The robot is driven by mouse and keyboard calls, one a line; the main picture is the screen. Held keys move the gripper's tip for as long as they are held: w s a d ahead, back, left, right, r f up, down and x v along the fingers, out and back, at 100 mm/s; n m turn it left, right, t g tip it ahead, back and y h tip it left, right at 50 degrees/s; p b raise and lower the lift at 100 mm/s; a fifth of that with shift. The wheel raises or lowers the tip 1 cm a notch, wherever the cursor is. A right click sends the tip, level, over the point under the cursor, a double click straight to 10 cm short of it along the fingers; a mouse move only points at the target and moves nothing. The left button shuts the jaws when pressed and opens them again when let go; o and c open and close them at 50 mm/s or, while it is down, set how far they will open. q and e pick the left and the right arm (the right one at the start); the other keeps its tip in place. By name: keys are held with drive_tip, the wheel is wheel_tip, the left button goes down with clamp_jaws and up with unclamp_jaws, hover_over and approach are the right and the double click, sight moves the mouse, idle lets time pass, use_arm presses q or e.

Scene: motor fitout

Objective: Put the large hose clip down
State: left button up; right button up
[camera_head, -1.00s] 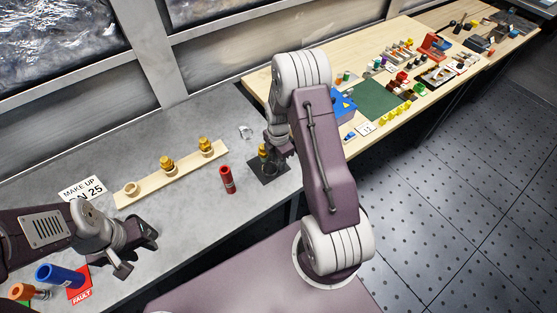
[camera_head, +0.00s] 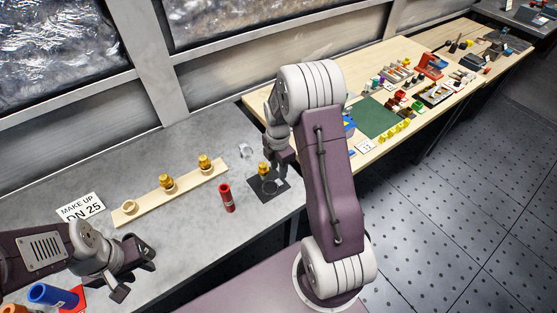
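A dark square mat (camera_head: 283,183) lies at the bench's right end. On it a thin grey ring, seemingly the large hose clip (camera_head: 270,187), shows close to a brass fitting (camera_head: 264,169); I cannot tell whether it encircles the fitting's base. My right gripper (camera_head: 282,170) points down over the mat's right side, fingertips close to the ring. Whether it touches the ring, and how far its fingers are apart, is too small to tell. My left gripper (camera_head: 134,274) is open and empty over the bench's front left.
A red cylinder (camera_head: 227,198) stands left of the mat. A wooden strip (camera_head: 185,190) carries brass fittings and a pale ring. A small shiny clear piece (camera_head: 246,151) lies behind the mat. A blue cylinder (camera_head: 50,295) lies front left.

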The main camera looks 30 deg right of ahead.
wheel_tip(320, 180, up, 6)
drive_tip(key=shift+a+f, duration=0.1)
drive_tip(key=shift+f, duration=0.15)
drive_tip(key=s+a+m+t, duration=0.1)
drive_tip(key=s+a+m, duration=0.9)
drive_tip(key=m, duration=0.9)
drive_tip(key=s, duration=0.3)
drive_tip(key=shift+s+r, duration=0.25)
drive_tip(key=shift+r, duration=0.15)
